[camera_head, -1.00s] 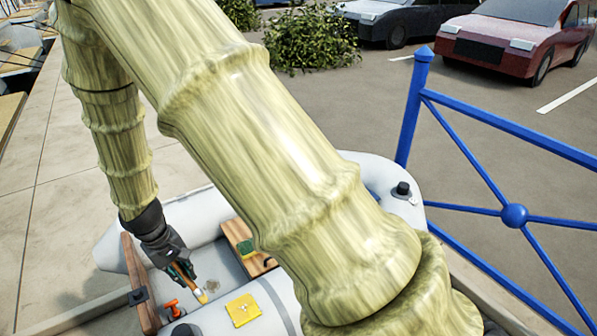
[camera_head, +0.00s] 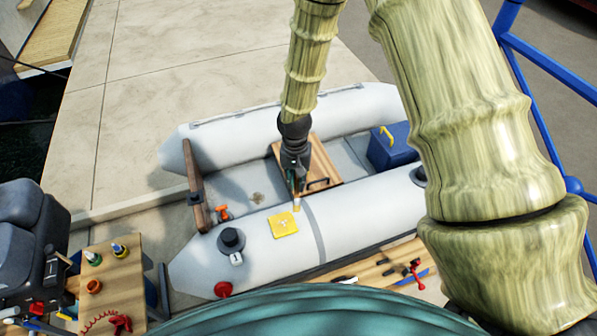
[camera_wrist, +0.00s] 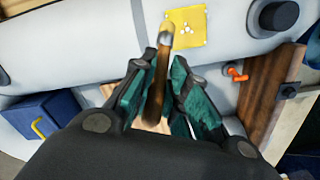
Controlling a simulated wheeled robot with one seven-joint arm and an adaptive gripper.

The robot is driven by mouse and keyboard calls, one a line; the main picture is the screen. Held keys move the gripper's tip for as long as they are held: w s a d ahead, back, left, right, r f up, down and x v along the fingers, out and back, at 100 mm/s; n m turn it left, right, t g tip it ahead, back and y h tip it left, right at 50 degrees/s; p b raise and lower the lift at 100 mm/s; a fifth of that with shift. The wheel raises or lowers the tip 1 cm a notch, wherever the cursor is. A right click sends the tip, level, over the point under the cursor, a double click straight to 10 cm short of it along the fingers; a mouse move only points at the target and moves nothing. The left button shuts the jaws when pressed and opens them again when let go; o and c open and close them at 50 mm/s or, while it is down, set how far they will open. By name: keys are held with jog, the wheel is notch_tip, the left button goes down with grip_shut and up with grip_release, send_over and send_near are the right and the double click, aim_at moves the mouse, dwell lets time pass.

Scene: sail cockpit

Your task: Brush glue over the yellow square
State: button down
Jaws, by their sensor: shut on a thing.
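The yellow square (camera_head: 284,224) lies on the near grey tube of the inflatable boat (camera_head: 345,221). Small pale marks show near its middle. It also shows at the top of the wrist view (camera_wrist: 186,27). My gripper (camera_head: 296,190) is shut on a brush (camera_wrist: 158,85) with a wooden handle, a metal band and a pale tip. The brush tip (camera_head: 297,205) is just beyond the square's upper right edge in the head view. In the wrist view the tip overlaps the square's lower left corner. I cannot tell whether it touches.
A wooden board with a black handle (camera_head: 325,181) and a blue box (camera_head: 388,147) are inside the boat. An orange-red fitting (camera_head: 221,212) and a black valve (camera_head: 231,240) are left of the square. A side table (camera_head: 112,288) holds small containers at lower left.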

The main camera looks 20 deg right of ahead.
aim_at(298, 192)
jog(key=shift+d+f+m, duration=0.1)
jog(key=shift+f+m, duration=0.15)
jog(key=shift+m, duration=0.15)
jog(key=shift+f+b, duration=1.8)
jog(key=shift+f, duration=1.1)
jog(key=shift+f+b, duration=0.4)
jog(key=shift+f, duration=0.3)
jog(key=shift+s+a, duration=0.15)
jog(key=shift+a, duration=1.85)
jog(key=d, duration=0.4)
jog(key=shift+p, duration=0.3)
